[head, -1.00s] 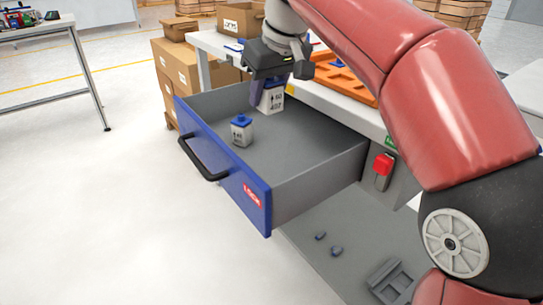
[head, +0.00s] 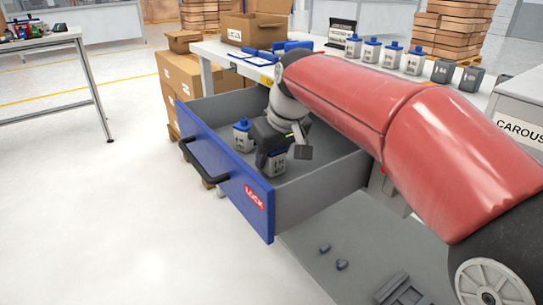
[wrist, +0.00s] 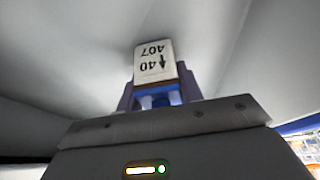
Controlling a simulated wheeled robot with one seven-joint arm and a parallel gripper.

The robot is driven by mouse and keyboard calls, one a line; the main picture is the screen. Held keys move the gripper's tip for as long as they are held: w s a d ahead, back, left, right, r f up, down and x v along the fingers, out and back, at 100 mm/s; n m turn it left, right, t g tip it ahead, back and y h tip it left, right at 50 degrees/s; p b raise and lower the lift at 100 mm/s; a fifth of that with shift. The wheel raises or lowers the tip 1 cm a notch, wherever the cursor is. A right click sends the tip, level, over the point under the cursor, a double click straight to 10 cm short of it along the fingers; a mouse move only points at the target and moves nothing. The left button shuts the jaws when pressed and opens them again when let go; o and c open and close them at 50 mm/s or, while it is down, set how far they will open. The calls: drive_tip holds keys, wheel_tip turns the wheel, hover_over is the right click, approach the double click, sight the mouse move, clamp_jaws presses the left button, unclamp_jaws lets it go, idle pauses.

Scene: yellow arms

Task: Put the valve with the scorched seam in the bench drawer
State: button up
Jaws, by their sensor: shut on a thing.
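My gripper (head: 270,150) is low inside the open bench drawer (head: 222,158), which has a blue front. It is shut on a white and grey valve (head: 277,166) with a blue top. A second valve (head: 241,135), with a blue cap, stands in the drawer just left of my gripper.
Several blue-capped valves (head: 371,50) and dark grey ones (head: 443,72) stand in a row on the bench behind my arm. Cardboard boxes (head: 182,75) are stacked behind the drawer. Small blue-grey pieces (head: 341,265) lie on the grey surface below right. The drawer's front-right interior is clear.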

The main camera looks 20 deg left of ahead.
drive_tip(key=shift+f, duration=0.1)
drive_tip(key=o, duration=1)
drive_tip(key=p+v, duration=0.2)
drive_tip(key=v, duration=1)
